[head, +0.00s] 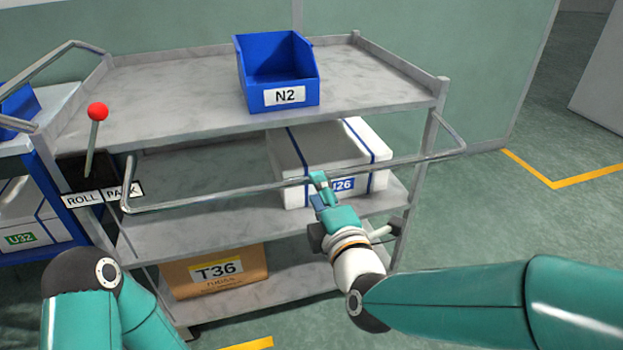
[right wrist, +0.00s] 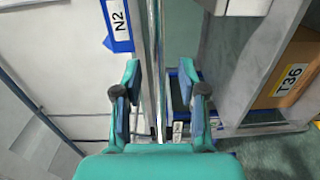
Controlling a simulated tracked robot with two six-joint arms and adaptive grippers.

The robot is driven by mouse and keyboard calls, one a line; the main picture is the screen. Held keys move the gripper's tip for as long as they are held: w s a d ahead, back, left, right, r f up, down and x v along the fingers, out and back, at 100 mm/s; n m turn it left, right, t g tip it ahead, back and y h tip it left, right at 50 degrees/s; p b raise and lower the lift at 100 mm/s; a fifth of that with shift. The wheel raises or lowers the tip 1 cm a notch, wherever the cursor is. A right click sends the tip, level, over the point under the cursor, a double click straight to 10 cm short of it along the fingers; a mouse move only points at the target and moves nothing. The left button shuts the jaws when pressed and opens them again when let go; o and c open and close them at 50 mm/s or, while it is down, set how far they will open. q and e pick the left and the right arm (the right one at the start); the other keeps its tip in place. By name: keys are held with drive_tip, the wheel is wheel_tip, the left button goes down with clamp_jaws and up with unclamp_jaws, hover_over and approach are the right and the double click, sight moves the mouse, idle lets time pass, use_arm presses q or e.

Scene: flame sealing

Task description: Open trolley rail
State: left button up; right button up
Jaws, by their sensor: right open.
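The trolley (head: 180,105) is grey with three shelves. Its metal rail (head: 230,191) is a long bar running across the front, below the top shelf's edge and in front of the middle shelf. In the right wrist view, the rail (right wrist: 153,45) runs lengthwise between the open fingers of my right gripper (right wrist: 160,80), without clear contact. My left arm shows at the lower left of the head view; its gripper is out of sight.
A blue N2 bin (head: 280,97) sits on the top shelf. A white box (head: 345,145) is on the middle shelf, a T36 carton (head: 215,285) on the bottom. A red-knobbed lever (head: 97,112) stands at left by a ROLL/PARK plate (head: 83,199). Floor at right is clear.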

drive_tip(key=shift+x, duration=2.05)
drive_tip(key=shift+c, duration=0.3)
drive_tip(key=shift+f, duration=0.1)
clamp_jaws()
